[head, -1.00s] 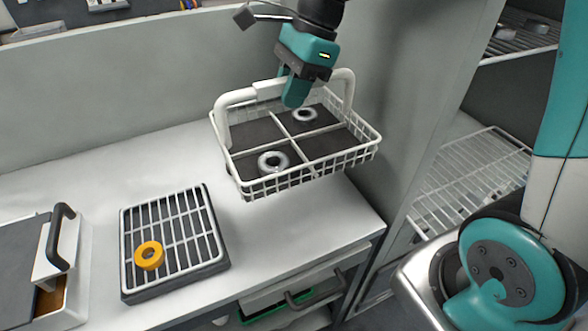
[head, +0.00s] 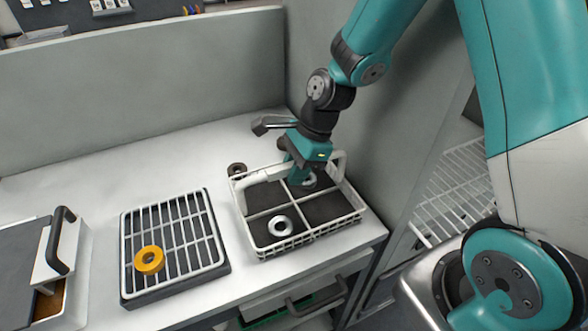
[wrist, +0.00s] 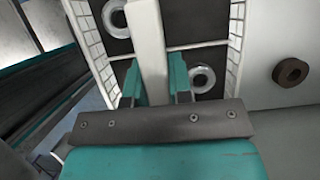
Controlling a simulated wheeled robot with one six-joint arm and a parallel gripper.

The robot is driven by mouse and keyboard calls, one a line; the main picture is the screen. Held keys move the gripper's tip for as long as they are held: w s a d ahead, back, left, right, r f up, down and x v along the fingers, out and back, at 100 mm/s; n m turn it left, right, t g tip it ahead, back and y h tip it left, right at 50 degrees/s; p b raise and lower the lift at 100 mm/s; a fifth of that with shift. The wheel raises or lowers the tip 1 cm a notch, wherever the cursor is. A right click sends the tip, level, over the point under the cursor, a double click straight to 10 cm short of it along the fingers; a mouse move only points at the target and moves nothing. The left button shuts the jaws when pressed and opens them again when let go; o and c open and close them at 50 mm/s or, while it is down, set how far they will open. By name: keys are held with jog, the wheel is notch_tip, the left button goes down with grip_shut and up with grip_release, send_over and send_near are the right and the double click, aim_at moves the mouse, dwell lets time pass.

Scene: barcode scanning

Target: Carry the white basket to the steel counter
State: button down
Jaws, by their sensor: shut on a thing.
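The white wire basket (head: 262,250) is at the right end of the light counter (head: 90,168), in the head view. It has a dark floor split into compartments. One silver ring (head: 280,225) lies in the front compartment and a second ring (wrist: 202,79) in another. My gripper (head: 298,178) is shut on the basket's white handle (wrist: 148,50), which runs between the fingers in the wrist view. The basket looks level and on or very close to the counter; I cannot tell whether it touches.
A dark ring (head: 237,170) lies on the counter just behind the basket. A slatted rack (head: 190,262) with an orange ring (head: 149,260) is left of it. A lidded box (head: 50,270) stands further left. A grey wall (head: 140,85) closes the back.

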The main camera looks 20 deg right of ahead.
jog(key=shift+f, duration=0.15)
jog(key=c, duration=1)
grip_release()
jog(key=shift+c, duration=0.2)
jog(key=v, duration=0.6)
jog(key=shift+d+r, duration=0.2)
jog(key=shift+r, duration=0.5)
jog(key=s+a+r+n, duration=0.3)
jog(key=s+r+n, duration=0.2)
jog(key=s+n, duration=0.4)
jog(key=s+a+r+n, duration=0.4)
jog(key=s+n, duration=0.5)
jog(key=n, duration=0.7)
jog(key=shift+s+a+r, duration=0.2)
jog(key=shift+r, duration=0.45)
